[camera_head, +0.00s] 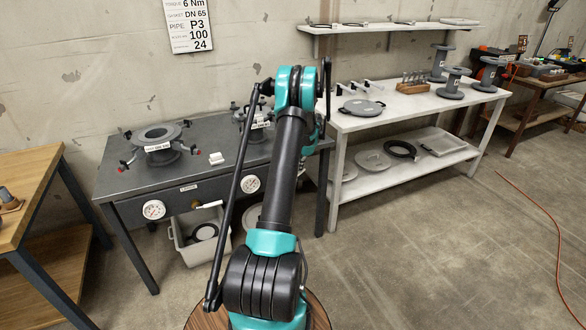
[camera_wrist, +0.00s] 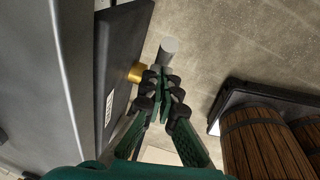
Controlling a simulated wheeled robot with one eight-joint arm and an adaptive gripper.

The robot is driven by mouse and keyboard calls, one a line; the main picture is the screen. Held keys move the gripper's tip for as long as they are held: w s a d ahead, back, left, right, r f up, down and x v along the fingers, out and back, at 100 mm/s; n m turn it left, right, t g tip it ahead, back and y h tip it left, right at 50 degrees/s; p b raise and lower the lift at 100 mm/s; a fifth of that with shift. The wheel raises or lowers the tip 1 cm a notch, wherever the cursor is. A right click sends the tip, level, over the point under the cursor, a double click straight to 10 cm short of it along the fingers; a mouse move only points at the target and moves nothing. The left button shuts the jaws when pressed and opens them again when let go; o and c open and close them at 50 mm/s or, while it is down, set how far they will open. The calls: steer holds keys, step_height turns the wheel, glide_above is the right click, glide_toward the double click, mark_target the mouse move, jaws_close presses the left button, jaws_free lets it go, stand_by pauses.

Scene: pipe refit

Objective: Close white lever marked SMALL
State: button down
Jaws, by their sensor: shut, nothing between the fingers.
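The white lever (camera_head: 208,204) sticks out to the right from a brass valve (camera_head: 195,205) on the front of the dark grey bench. In the wrist view, a pale grey-white rod (camera_wrist: 168,47), which looks like the lever, stands just beyond my fingertips beside the brass fitting (camera_wrist: 136,73). My gripper (camera_wrist: 165,84) is shut and empty, close to the rod. I cannot tell whether they touch. In the head view my gripper is hidden behind my arm. A small label (camera_head: 188,188) sits above the valve; its text is too small to read.
The dark bench (camera_head: 118,184) carries flanged pipe pieces (camera_head: 157,143). Gauges (camera_head: 153,209) and (camera_head: 250,184) flank the valve on its front. A grey bin (camera_head: 190,253) stands below. A white table (camera_head: 350,122) stands to the right. Open floor lies right of my arm.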

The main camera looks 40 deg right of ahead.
steer(key=shift+s+d+f, duration=0.25)
steer(key=shift+d+f, duration=0.8)
steer(key=shift+f, duration=0.05)
steer(key=shift+s+d+f, duration=0.1)
steer(key=shift+d+f, duration=0.25)
steer(key=shift+f, duration=0.3)
steer(key=shift+s+d+f, duration=0.1)
steer(key=shift+d+f, duration=0.25)
steer(key=shift+f, duration=0.35)
